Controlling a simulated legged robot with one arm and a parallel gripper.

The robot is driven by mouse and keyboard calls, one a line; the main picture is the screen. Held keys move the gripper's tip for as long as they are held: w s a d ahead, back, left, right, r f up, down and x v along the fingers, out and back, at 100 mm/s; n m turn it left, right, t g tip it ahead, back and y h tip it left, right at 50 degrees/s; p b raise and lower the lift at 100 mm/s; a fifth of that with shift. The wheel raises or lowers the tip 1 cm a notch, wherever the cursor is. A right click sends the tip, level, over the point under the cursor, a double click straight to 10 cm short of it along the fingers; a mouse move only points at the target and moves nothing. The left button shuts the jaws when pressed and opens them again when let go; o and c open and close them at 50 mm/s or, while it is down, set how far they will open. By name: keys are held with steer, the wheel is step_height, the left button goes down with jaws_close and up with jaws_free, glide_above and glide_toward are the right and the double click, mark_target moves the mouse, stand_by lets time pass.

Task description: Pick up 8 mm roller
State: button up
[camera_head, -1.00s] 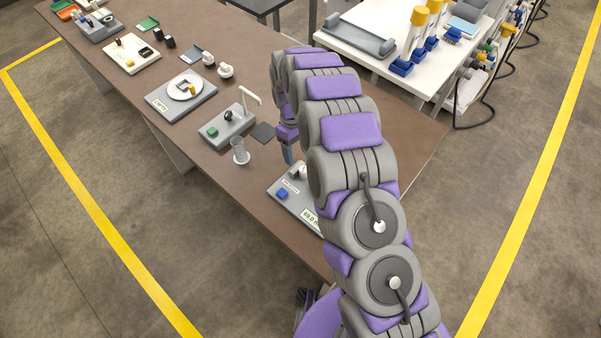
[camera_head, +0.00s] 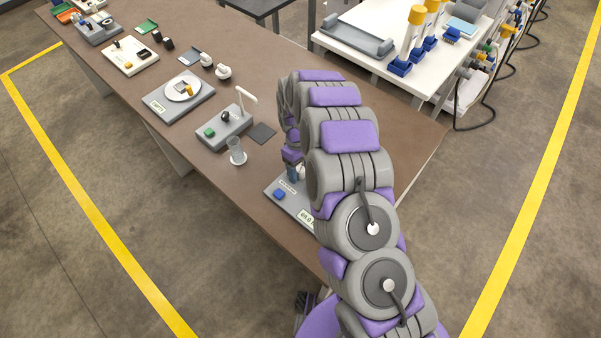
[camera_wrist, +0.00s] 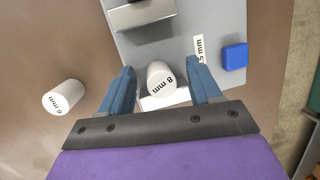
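The 8 mm roller (camera_wrist: 161,78) is a white cylinder with "8 mm" printed on it, in the wrist view. It stands on or just above a grey plate (camera_wrist: 181,42). My gripper (camera_wrist: 160,85) is open, with its blue fingers on either side of the roller; a gap shows at each side. In the head view my gripper (camera_head: 293,174) is low over the grey device (camera_head: 283,205), and my arm hides the roller there.
A white 6 mm roller (camera_wrist: 63,97) is on the brown table at left. A blue block (camera_wrist: 234,57), a metal block (camera_wrist: 139,14) and a label ending "5 mm" (camera_wrist: 200,46) are close by.

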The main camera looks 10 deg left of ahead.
steer(key=shift+d, duration=0.15)
steer(key=shift+c, duration=1.4)
steer(key=shift+a, duration=0.3)
steer(key=c, duration=0.4)
steer(key=shift+d, duration=0.15)
jaws_close()
steer(key=shift+r, duration=0.1)
